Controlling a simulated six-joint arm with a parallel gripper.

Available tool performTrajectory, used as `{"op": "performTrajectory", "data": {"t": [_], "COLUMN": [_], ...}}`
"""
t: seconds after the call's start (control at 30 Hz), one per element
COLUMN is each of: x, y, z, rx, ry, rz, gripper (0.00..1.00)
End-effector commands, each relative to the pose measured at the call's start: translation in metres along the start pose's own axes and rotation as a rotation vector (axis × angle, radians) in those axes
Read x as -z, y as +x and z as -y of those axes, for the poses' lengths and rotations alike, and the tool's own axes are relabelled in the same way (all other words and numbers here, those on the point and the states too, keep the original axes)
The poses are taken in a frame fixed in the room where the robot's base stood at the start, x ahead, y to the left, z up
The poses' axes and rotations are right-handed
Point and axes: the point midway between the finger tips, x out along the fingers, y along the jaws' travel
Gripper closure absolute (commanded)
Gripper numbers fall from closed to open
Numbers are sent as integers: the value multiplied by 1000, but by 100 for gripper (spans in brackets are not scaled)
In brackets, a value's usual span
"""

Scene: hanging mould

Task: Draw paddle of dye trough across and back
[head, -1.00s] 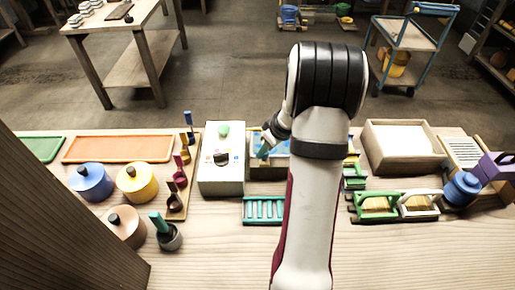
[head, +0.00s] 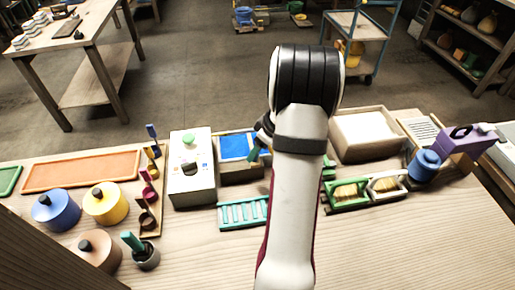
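The dye trough (head: 238,173) is a wooden box with bright blue dye (head: 236,146) inside, just left of my arm in the head view. A small green piece (head: 253,155), perhaps the paddle's handle, slants at the right side of the blue. My gripper (head: 262,138) is at the trough's right part, mostly hidden behind my arm. Its fingers cannot be made out, so I cannot tell whether it holds the green piece. The rest of the paddle and the trough's right end are hidden.
A white box (head: 191,172) with a green button stands close left of the trough. A teal rack (head: 243,213) lies in front. The front right of the table is bare.

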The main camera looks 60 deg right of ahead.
Motion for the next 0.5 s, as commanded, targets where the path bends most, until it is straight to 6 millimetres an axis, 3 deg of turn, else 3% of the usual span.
{"op": "performTrajectory", "data": {"t": [0.17, 0.27, 0.5], "x": [0, 1, 1], "y": [-2, -15, -88], "z": [0, 0, -1], "rx": [1, -1, -6], "ry": [0, 1, 0], "rz": [-1, -3, -3], "gripper": [36, 36, 36]}}
